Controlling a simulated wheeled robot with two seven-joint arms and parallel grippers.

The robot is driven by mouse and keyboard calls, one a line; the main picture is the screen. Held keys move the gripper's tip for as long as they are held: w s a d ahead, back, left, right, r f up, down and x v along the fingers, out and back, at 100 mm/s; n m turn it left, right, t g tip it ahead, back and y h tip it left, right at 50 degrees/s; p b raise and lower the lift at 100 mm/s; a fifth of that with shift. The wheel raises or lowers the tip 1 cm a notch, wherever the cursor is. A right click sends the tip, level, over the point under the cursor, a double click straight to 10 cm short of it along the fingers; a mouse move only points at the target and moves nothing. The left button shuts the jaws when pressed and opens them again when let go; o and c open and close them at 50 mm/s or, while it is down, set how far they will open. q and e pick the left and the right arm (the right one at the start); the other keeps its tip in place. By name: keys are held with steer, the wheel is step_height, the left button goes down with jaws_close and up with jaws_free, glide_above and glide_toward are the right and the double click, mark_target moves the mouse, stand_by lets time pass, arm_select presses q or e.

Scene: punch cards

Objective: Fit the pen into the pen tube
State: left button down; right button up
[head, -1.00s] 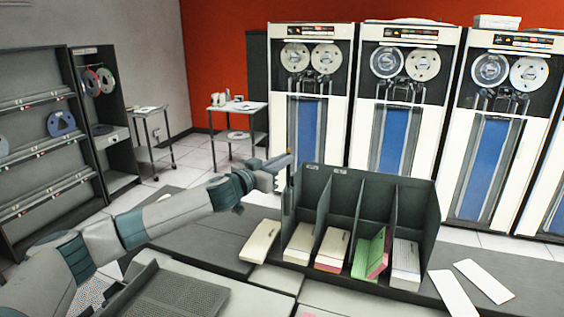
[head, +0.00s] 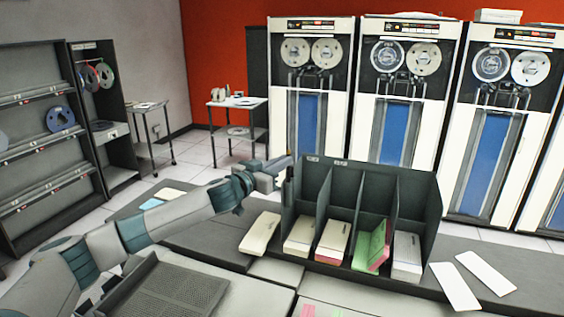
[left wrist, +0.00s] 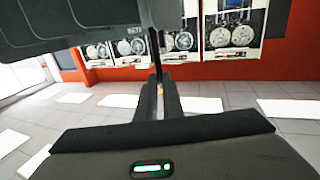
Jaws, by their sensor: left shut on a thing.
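My left gripper (head: 280,174) is at the left rear side of the dark card rack (head: 334,187). It is shut on the pen (head: 289,173), of which only a small yellowish bit shows in the head view. In the left wrist view the gripper fingers (left wrist: 161,95) are together, with a small orange spot of the pen (left wrist: 160,89) between them. A narrow dark upright (head: 289,194) at the rack's left side, just below the gripper, looks like the pen tube. Whether the pen is inside it I cannot tell. My right gripper is not in view.
Card stacks stand in the rack's compartments. A cream card stack (head: 260,233) lies left of the rack and two white cards (head: 455,286) lie right of it. A dark perforated tray (head: 180,291) is at the front. Tape cabinets (head: 311,105) stand behind.

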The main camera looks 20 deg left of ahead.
arm_select(q)
steer(key=shift+f, duration=0.35)
steer(key=c, duration=1.8)
jaws_free()
steer(key=shift+s, duration=0.1)
steer(key=b+v, duration=0.7)
steer(key=v, duration=1)
steer(key=shift+s+r+b, duration=0.1)
steer(key=shift+b, duration=0.2)
